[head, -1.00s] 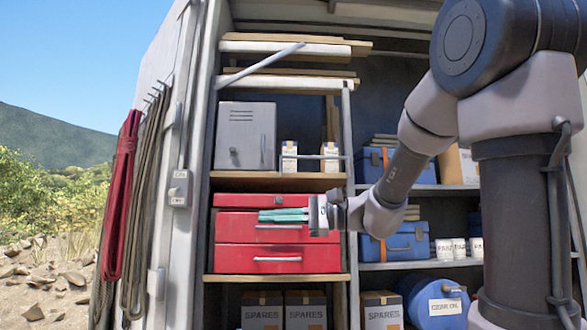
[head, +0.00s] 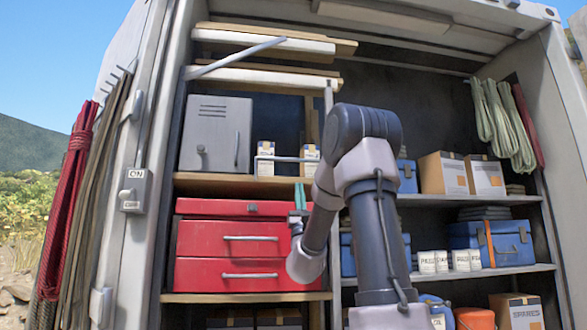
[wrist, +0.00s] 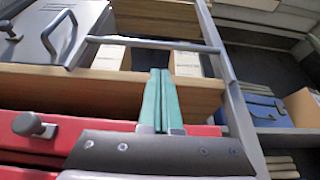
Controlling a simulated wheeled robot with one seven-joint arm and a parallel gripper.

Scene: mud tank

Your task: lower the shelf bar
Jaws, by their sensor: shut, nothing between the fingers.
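A pale grey bar (head: 240,58) slants up to the right across the top of the left shelf bay, its lower end near the left post. A thin horizontal grey bar (head: 285,159) crosses in front of small boxes on the wooden shelf and meets the upright; it shows in the wrist view (wrist: 150,43). I cannot tell for certain which one is the shelf bar. My gripper (head: 300,187) points upward with its teal fingers together and empty, in front of the shelf edge and below the horizontal bar. The fingertips show in the wrist view (wrist: 160,72), apart from that bar.
A red drawer chest (head: 250,255) stands left of my gripper. A grey metal cabinet (head: 215,132) sits on the wooden shelf (head: 235,183) above it. The metal upright (head: 329,120) is close on the right. A switch box (head: 133,190) and hanging ropes (head: 68,200) are far left.

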